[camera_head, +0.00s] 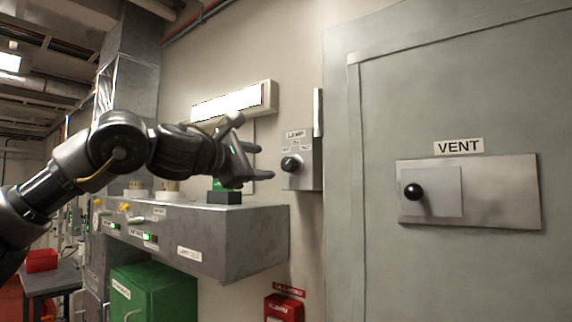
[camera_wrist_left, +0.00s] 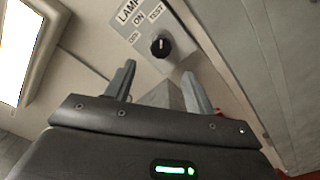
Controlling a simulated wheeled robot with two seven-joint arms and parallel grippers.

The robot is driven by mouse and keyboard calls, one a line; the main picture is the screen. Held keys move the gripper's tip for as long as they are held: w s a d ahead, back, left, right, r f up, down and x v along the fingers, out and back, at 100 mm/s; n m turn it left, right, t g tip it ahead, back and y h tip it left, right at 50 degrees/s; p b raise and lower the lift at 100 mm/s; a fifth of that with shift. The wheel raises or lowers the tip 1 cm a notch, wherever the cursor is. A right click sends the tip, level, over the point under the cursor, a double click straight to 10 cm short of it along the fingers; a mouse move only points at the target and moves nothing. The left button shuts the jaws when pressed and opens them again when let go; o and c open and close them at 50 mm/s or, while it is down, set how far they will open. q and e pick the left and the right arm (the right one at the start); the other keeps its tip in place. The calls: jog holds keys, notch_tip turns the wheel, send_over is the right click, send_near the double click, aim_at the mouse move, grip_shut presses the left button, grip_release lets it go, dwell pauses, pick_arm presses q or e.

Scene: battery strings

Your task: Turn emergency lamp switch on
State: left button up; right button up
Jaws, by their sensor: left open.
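The lamp switch box (camera_head: 300,172) is grey, mounted on the wall left of the large grey door, with a label reading LAMP and a black round knob (camera_head: 290,164). In the left wrist view the knob (camera_wrist_left: 160,45) sits below the words ON and TEST, beyond my fingertips. A white line on the knob points about upward, toward ON. My left gripper (camera_head: 262,162) is open and empty, a little left of the knob and apart from it. In the left wrist view its two fingers (camera_wrist_left: 162,75) point toward the switch box. My right gripper is not in view.
A lit lamp (camera_head: 228,104) is on the wall above my gripper. A grey metal cabinet (camera_head: 240,262) juts out below it. The door (camera_head: 450,70) bears a VENT plate (camera_head: 510,190) with a black knob. A red box (camera_head: 284,307) is low on the wall.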

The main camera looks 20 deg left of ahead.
aim_at(286, 164)
pick_arm(q)
jog(key=p+x, duration=0.4)
jog(key=x, duration=0.5)
jog(key=shift+r, duration=0.15)
jog(key=shift+w+d+p, duration=0.3)
jog(key=shift+w+p, duration=0.15)
jog(key=shift+w, duration=0.1)
jog(key=shift+c, duration=0.3)
jog(key=c, duration=0.9)
